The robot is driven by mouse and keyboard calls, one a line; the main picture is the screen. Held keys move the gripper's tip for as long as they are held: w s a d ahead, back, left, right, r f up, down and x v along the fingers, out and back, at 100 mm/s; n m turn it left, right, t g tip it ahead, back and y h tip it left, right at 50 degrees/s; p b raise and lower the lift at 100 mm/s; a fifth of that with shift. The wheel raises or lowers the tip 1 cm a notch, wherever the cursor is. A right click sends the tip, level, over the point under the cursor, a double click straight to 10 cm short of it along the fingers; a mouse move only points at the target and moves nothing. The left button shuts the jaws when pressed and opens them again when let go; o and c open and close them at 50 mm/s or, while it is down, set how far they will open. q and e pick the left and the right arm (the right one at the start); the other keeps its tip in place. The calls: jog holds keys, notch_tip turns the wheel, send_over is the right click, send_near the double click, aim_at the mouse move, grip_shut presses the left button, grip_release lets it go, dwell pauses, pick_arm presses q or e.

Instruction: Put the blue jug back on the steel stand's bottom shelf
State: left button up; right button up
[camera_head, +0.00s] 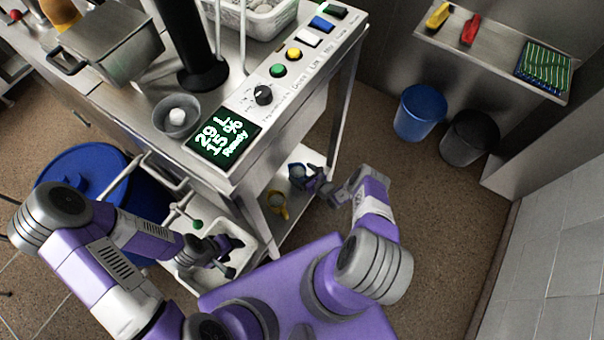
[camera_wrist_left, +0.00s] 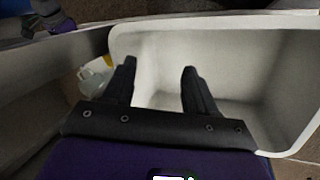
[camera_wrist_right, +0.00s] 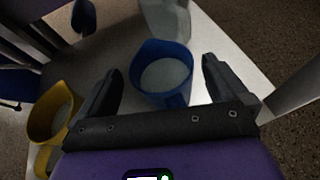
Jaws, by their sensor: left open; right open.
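The blue jug (camera_wrist_right: 172,98) stands upright on the white bottom shelf (camera_wrist_right: 112,42) of the steel stand, seen from above in the right wrist view. It also shows in the head view (camera_head: 296,170), partly hidden by my right gripper (camera_head: 314,182). In the right wrist view, my right gripper (camera_wrist_right: 158,82) is open with the blue jug between its fingertips; contact cannot be told. My left gripper (camera_head: 228,258) is open and empty over a white bin (camera_head: 253,232); the left wrist view shows the bin's inside (camera_wrist_left: 240,55).
A yellow jug (camera_wrist_right: 40,125) stands left of the blue jug, and a clear jug (camera_wrist_right: 165,22) stands behind it. The stand's leg (camera_wrist_right: 290,100) rises at the right. In the head view, a blue bucket (camera_head: 420,112) and a black bucket (camera_head: 470,137) stand by the wall.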

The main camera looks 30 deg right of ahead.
jog(key=p+v, duration=0.4)
jog(key=v, duration=0.7)
jog(key=shift+s, duration=0.25)
